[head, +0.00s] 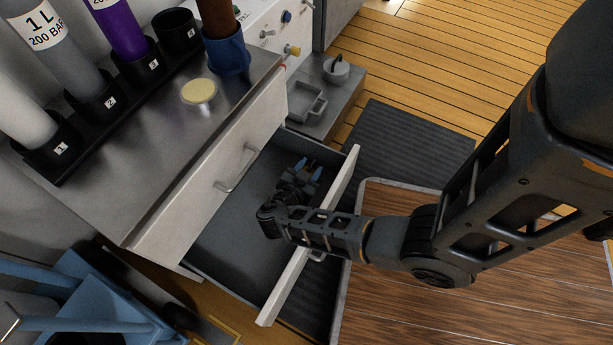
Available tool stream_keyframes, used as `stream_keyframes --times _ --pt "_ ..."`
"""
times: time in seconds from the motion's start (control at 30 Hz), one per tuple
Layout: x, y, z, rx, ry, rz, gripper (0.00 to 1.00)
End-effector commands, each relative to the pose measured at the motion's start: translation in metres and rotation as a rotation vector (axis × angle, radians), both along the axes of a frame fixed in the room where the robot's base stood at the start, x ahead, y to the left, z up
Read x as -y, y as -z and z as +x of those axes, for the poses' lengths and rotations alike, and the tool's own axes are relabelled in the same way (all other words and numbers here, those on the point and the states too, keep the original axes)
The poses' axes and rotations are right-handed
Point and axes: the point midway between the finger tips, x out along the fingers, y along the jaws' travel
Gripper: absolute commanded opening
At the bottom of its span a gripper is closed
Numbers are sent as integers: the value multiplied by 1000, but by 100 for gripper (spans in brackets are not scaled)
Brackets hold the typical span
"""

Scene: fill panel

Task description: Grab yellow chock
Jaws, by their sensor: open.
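I cannot make out a yellow chock for certain in the head view. My gripper (308,168) is inside the open drawer (235,245), towards its far end, with its blue-tipped fingers pointing away from me. The fingers are apart and I see nothing between them. My wrist reaches in over the drawer's front panel and hides part of the drawer floor. The bare floor that shows is dark grey and empty. A pale yellow round disc (199,92) lies on the metal counter, well away from my gripper.
A black rack (107,121) on the counter (160,148) holds several cylinders. A blue holder (228,55) stands at the counter's end. Beyond the drawer is a low grey surface with a tray (305,103) and a small pot (337,72). Blue equipment (85,290) stands lower left.

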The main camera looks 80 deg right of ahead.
Motion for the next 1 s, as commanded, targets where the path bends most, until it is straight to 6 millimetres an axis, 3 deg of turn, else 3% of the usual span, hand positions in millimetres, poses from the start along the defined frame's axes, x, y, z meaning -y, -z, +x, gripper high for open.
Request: stream_keyframes --times 0.3,0.73,1.0 --pt "6 2 -1 0 -1 0 42" --pt "5 2 -1 0 -1 0 1" --pt "5 2 -1 0 -1 0 0"
